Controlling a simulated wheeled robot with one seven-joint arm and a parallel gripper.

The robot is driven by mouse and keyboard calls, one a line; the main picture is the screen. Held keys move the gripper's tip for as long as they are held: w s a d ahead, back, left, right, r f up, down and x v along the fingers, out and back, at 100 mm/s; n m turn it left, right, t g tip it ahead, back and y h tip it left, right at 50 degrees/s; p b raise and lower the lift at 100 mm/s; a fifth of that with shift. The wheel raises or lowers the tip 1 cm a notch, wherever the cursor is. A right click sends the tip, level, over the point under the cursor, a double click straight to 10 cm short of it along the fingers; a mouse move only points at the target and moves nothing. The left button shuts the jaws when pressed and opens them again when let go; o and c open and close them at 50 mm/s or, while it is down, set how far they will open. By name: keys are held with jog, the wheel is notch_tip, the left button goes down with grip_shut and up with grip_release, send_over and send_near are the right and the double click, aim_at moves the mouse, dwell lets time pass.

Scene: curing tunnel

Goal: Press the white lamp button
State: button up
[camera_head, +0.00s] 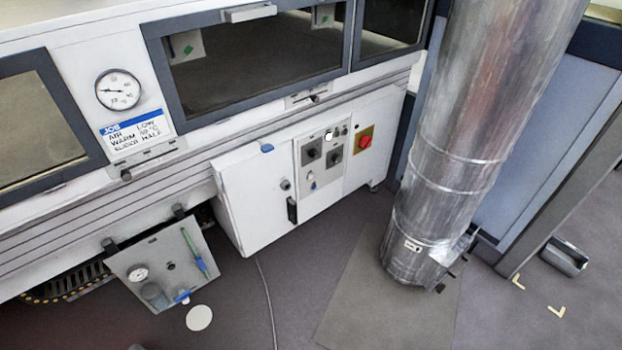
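The white lamp button (328,135) is a small bright white round spot near the top of the grey control panel (322,179). The panel sits on the front of a low white cabinet under the tunnel's windows. Black rotary knobs (334,157) sit just below the button, and small dark round controls are close to its right. A red knob (365,142) on a yellow plate is further right. Nothing covers the button. I cannot tell whether it is lit or pressed in. My gripper is not in view.
A thick metal duct (455,130) stands right of the cabinet, down to the floor. A panel with a gauge and green handle (193,247) juts out low at left. A cable (266,300) crosses the floor. Grey floor before the cabinet is mostly clear. A metal cylinder (564,256) lies far right.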

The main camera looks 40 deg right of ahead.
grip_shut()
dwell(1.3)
